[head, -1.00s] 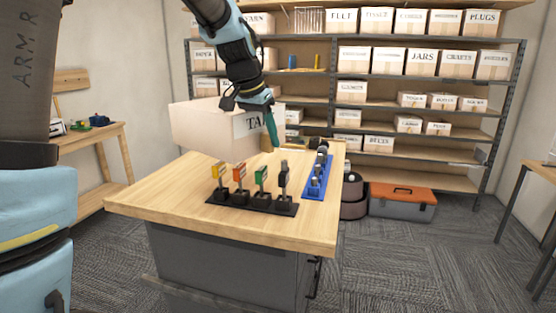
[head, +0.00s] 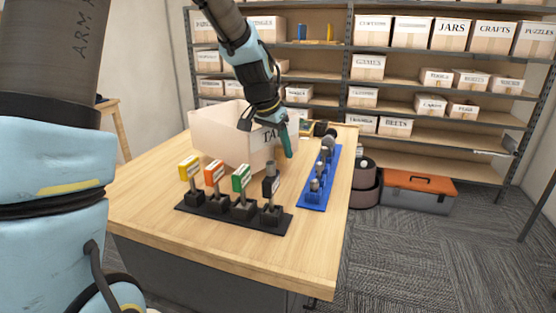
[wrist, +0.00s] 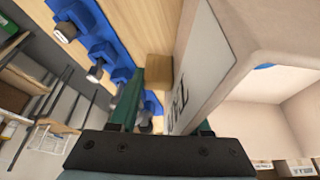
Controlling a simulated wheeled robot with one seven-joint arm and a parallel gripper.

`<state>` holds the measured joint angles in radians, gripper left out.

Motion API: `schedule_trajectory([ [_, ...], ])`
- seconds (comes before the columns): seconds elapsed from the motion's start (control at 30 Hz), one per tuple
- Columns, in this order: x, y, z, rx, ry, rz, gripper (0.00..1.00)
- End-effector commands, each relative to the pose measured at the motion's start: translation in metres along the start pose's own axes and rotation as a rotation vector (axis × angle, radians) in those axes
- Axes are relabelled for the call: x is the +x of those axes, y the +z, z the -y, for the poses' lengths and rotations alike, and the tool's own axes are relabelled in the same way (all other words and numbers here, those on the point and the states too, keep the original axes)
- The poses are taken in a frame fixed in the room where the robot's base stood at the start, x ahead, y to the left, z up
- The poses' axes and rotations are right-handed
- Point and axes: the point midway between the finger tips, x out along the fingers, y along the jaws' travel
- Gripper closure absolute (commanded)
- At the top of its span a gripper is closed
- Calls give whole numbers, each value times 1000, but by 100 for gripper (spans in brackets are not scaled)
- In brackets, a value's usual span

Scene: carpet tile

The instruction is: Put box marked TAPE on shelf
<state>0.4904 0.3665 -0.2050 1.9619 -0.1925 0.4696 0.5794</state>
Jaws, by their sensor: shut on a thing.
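The open-topped cream box (head: 221,137) has a white label whose visible letters begin "TA"; my arm covers the rest. My gripper (head: 286,138) is shut on the labelled wall of the box, at its right side in the head view. In the wrist view the box (wrist: 232,87) fills the right, with the label sideways beside the green fingers (wrist: 168,100). The box is over the back of the wooden workbench (head: 150,209); I cannot tell whether its base touches. The metal shelf unit (head: 428,62) stands behind, holding labelled boxes.
A black stand (head: 232,215) with yellow, orange, green and dark-topped items is at the bench front. A blue rack (head: 320,180) stands right of the box. A grey toolbox with an orange lid (head: 416,191) is on the floor. An upper shelf bay has bare space around small blue and yellow items (head: 315,37).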

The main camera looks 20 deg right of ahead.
Motion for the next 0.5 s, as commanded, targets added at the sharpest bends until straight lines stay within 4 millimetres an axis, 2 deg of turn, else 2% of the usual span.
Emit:
schedule_trajectory([
  [0.33, 37, 16, 0, 0, 1, 2, 100],
  [0.5, 46, 18, 0, 1, -1, -2, 100],
])
